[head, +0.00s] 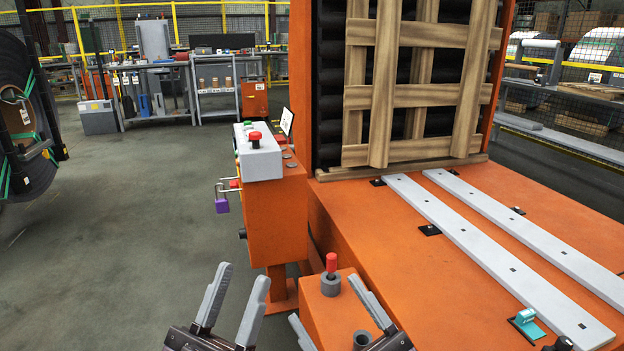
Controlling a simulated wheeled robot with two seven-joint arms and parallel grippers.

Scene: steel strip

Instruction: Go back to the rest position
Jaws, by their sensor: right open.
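My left gripper (243,277) is at the bottom of the head view, left of the orange machine. Its two grey fingers stand apart with nothing between them. My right gripper (323,299) is at the bottom centre, to the right of it. Its fingers are spread wide, with nothing seen held. Behind them in the picture is an orange block with a red-topped knob (331,264). Both arms are cut off by the lower edge, so most of each arm is hidden.
The orange machine bed (400,235) with two pale strips (500,235) fills the right. A wooden slatted frame (420,95) stands upright on it. A control box (258,160) with a red button and a purple padlock (222,205) stands left. Grey floor (130,220) is clear further left.

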